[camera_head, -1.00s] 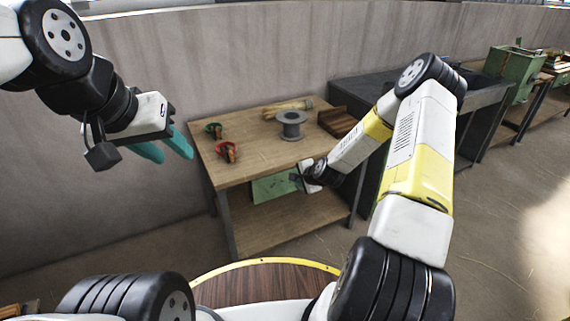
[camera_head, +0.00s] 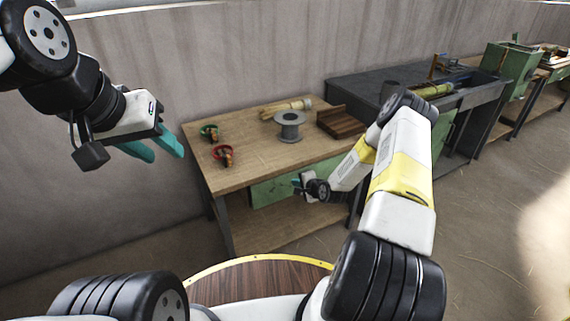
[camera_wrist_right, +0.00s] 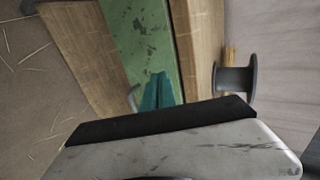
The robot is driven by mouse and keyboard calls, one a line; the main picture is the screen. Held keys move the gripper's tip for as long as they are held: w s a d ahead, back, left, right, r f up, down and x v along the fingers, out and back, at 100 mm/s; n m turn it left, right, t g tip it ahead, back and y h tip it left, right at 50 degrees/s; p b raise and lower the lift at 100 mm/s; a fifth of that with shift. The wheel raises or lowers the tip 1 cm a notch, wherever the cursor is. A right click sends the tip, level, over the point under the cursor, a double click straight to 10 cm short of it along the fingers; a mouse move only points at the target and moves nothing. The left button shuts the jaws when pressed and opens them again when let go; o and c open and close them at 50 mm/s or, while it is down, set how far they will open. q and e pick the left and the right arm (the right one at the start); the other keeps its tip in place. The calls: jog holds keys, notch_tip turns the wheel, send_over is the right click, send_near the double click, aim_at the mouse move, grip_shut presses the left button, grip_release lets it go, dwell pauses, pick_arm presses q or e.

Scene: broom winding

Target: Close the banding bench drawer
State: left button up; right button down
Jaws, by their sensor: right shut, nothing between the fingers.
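The banding bench (camera_head: 240,168) has a wooden top with a green drawer front (camera_head: 268,190) under its front edge. The green front also fills the middle of the right wrist view (camera_wrist_right: 140,40); I cannot tell whether it is fully flush. A grey curved piece, perhaps a handle (camera_wrist_right: 133,97), shows on it, partly hidden. My right gripper (camera_head: 296,185) is shut and empty at the green front, its teal fingers (camera_wrist_right: 158,90) over it in the wrist view; contact is unclear. My left gripper (camera_head: 160,146) is open and empty, raised left of the bench.
On the bench top are a grey spool (camera_head: 289,124), a broom-like bundle (camera_head: 285,108), a brown tray (camera_head: 342,122), and green (camera_head: 209,132) and red (camera_head: 222,153) ringed items. A dark bench (camera_head: 360,88) stands to the right. A round wooden surface (camera_head: 255,285) lies close in front.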

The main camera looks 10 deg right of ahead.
aim_at(288, 176)
jog(key=shift+w+a, duration=0.3)
jog(key=shift+w, duration=0.6)
jog(key=shift+w+a, duration=0.3)
jog(key=shift+w, duration=0.55)
